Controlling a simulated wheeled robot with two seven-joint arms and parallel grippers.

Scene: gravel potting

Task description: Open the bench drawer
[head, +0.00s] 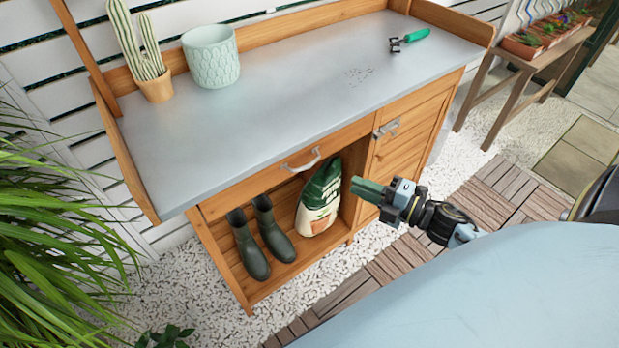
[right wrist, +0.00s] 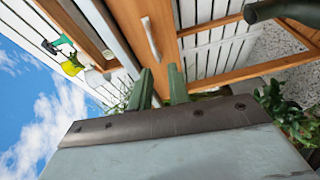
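The wooden bench drawer (head: 247,187) sits shut under the grey bench top, above the open shelf. Its pale bar handle (head: 301,162) is on the front; in the right wrist view the handle (right wrist: 152,40) shows beyond the fingertips, with the drawer front (right wrist: 128,30) around it. My right gripper (head: 366,190) is in front of the bench, to the right of and lower than the handle in the head view. In the right wrist view its green fingers (right wrist: 162,82) are apart with nothing between them, not touching the handle. My left gripper is not in view.
A cupboard door (head: 405,140) with its own handle (head: 386,129) is right of the drawer. Boots (head: 262,240) and a green-white bag (head: 320,197) stand on the shelf below. On top are a cactus pot (head: 156,87), a pale planter (head: 211,57) and a green-handled tool (head: 412,37).

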